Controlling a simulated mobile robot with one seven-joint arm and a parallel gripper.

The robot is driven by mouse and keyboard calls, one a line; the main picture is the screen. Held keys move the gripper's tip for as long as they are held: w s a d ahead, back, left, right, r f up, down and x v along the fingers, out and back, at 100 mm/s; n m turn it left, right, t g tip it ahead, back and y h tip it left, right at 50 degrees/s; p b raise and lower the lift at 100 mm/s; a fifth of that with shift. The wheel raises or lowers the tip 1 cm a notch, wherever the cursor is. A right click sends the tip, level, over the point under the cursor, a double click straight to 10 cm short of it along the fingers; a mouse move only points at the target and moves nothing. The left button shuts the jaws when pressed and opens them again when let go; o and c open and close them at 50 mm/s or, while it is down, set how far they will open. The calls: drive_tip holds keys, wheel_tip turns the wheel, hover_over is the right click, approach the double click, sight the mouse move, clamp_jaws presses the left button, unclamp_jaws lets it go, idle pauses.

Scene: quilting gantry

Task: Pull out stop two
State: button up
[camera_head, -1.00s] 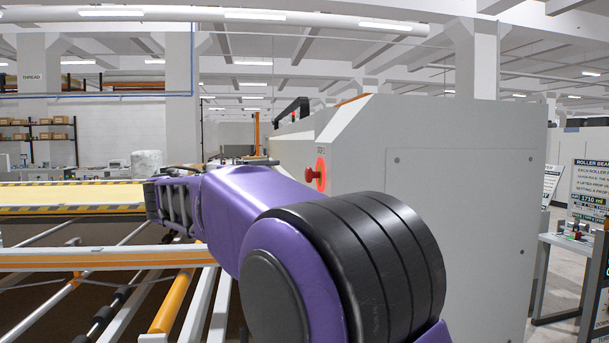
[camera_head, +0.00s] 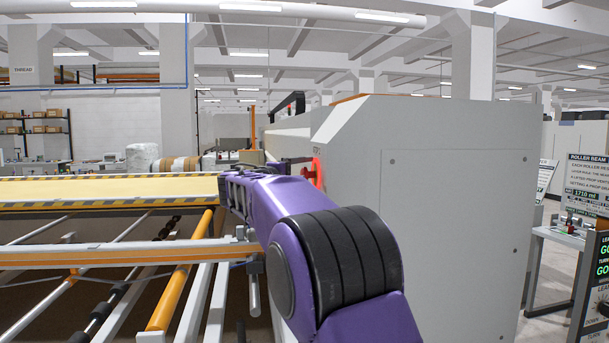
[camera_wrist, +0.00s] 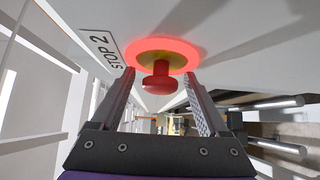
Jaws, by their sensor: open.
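The stop two button is a red mushroom knob (camera_wrist: 160,83) on a yellow disc with a glowing red ring, mounted on the pale machine panel. A label reading "STOP 2" (camera_wrist: 97,52) is beside it in the wrist view. In the head view the red knob (camera_head: 308,173) shows on the machine's side, just beyond my arm. My gripper (camera_wrist: 160,85) is open, with one finger on each side of the knob in the wrist picture. I cannot tell whether either finger touches it. In the head view the fingertips are hard to make out near the knob.
The large grey machine housing (camera_head: 440,190) fills the right side. The yellow quilting bed (camera_head: 110,190) and a frame with an orange bar (camera_head: 182,270) are at left. A sign and control stand (camera_head: 585,190) are at far right, past some open floor.

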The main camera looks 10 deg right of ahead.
clamp_jaws()
drive_tip(key=shift+a, duration=0.9)
unclamp_jaws()
drive_tip(key=shift+s+a, duration=0.1)
drive_tip(key=b+v, duration=0.2)
drive_tip(key=v, duration=1.5)
drive_tip(key=shift+s+a+r, duration=0.1)
